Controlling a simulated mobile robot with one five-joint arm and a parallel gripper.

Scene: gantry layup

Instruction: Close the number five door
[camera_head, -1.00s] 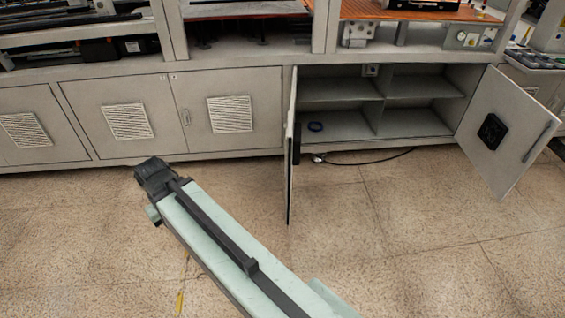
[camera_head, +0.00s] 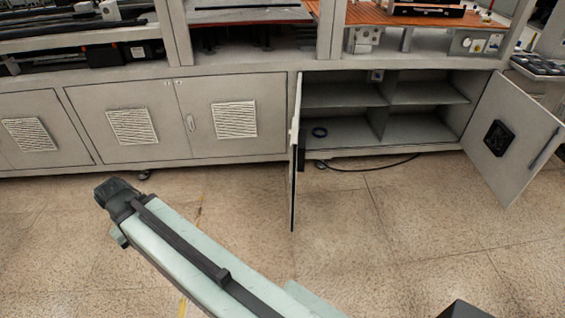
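The cabinet's open compartment (camera_head: 345,97) is at centre right, with two doors swung out. Its left door (camera_head: 295,165) stands out toward me and shows almost edge-on. Its right door (camera_head: 515,138) is swung wide open to the right, its inner face showing a black square fitting and a dark handle strip. I cannot read a number on either, so I cannot tell which is number five. My pale green arm reaches from the bottom centre to a dark joint at left, over the floor, apart from both doors. I see no gripper fingers.
Closed vented doors (camera_head: 218,150) line the cabinet front to the left. A dark blue ring (camera_head: 320,132) lies inside the open compartment. A black cable (camera_head: 370,168) lies on the floor below it. A black shape shows at the bottom right.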

